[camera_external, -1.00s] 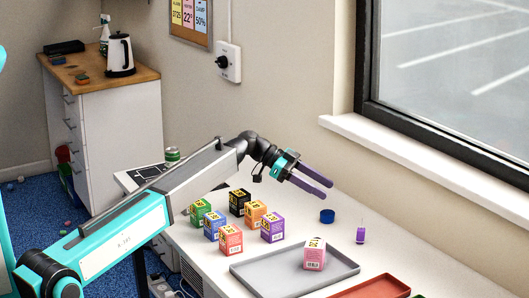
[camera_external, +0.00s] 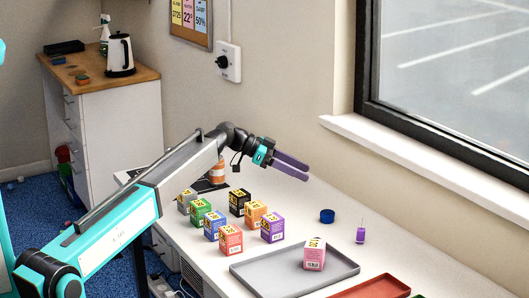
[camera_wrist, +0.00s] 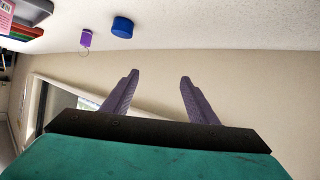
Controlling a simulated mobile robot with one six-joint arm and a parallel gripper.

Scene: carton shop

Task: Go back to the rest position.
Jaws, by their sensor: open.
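My gripper (camera_external: 291,166) is open and empty, held in the air above the white table and pointing right toward the wall. Its two purple fingers stand apart in the wrist view (camera_wrist: 158,78), with nothing between them. A pink carton (camera_external: 315,254) stands on the grey tray (camera_external: 262,280). Several other cartons stand on the table left of the tray: red (camera_external: 231,240), purple (camera_external: 273,228), orange (camera_external: 256,212), black (camera_external: 239,203), blue (camera_external: 214,228), green (camera_external: 200,213) and grey (camera_external: 186,201).
A blue round lid (camera_external: 327,216) and a small purple tag-like item (camera_external: 361,235) lie right of the cartons. A red tray (camera_external: 375,287) is at the front edge of the picture. The wall and window sill (camera_external: 420,156) bound the table behind.

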